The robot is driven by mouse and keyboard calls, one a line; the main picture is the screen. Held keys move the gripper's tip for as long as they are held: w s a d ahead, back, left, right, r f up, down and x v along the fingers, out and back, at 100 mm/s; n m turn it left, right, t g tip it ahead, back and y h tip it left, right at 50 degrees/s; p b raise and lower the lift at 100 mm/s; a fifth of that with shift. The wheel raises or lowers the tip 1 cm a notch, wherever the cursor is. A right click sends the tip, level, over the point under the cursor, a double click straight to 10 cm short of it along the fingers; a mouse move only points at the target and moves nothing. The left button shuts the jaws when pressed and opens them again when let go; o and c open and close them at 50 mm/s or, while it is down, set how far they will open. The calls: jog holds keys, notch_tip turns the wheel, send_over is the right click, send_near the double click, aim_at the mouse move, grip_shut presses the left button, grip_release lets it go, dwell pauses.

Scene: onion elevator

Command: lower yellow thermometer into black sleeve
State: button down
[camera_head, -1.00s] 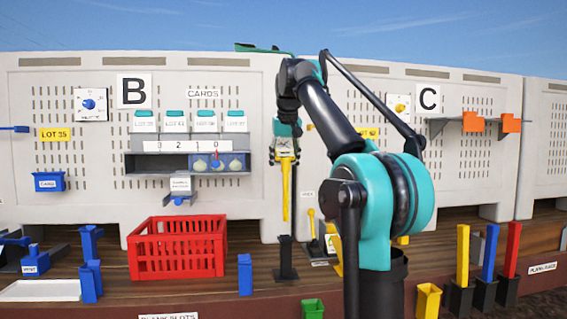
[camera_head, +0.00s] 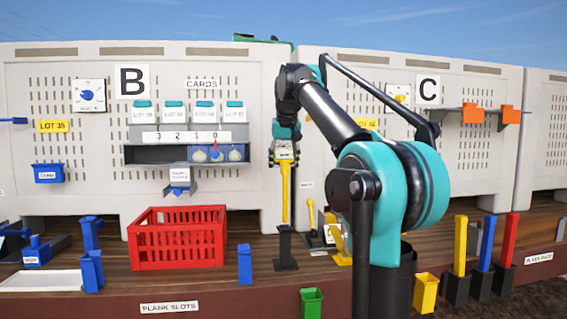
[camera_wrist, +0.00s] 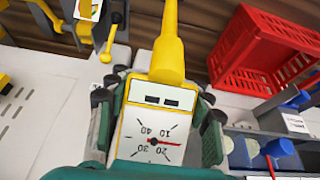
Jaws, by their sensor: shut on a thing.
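The yellow thermometer (camera_head: 285,196) hangs upright, stem down, from my gripper (camera_head: 284,150). The gripper is shut on its head. In the wrist view its white dial (camera_wrist: 152,132) with a red needle sits between my gripper's fingers (camera_wrist: 157,122), and its yellow stem (camera_wrist: 168,55) runs away from the camera. The black sleeve (camera_head: 286,247) stands upright on a flat base on the wooden shelf, directly below the stem. The stem's tip is at the sleeve's mouth; I cannot tell whether it is inside. The sleeve is not visible in the wrist view.
A red crate (camera_head: 178,239) stands left of the sleeve, with a blue post (camera_head: 245,264) between them. Small yellow-handled items (camera_head: 312,218) stand close on the right. The pale panel wall (camera_head: 255,110) is behind. A green bin (camera_head: 311,302) is in front.

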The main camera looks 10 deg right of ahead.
aim_at(284, 203)
jog(key=shift+f, duration=6.65)
jog(key=c, duration=0.6)
grip_release()
